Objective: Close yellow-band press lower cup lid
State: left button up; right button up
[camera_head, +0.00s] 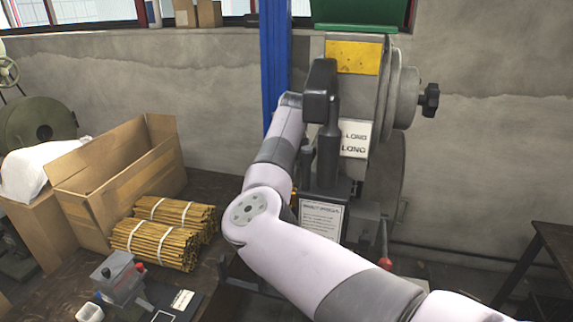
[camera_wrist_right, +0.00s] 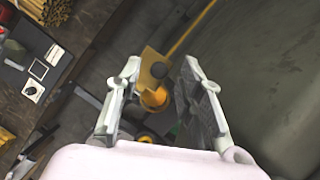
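The press (camera_head: 388,90) with a yellow band (camera_head: 353,58) stands against the wall in the head view. I cannot tell for sure which is the cup lid. My left gripper is out of view.
Bundles of yellow rods (camera_head: 155,244) and an open cardboard box (camera_head: 120,170) stand on the dark table at left. A small grey device (camera_head: 118,280) sits at the front. A red-knobbed lever (camera_head: 385,263) stands at the press's lower right. A dark table (camera_head: 553,240) is at far right.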

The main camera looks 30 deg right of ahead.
jog(key=shift+w+d+f, duration=0.1)
jog(key=shift+w+f, duration=0.1)
jog(key=shift+f, duration=0.35)
grip_shut()
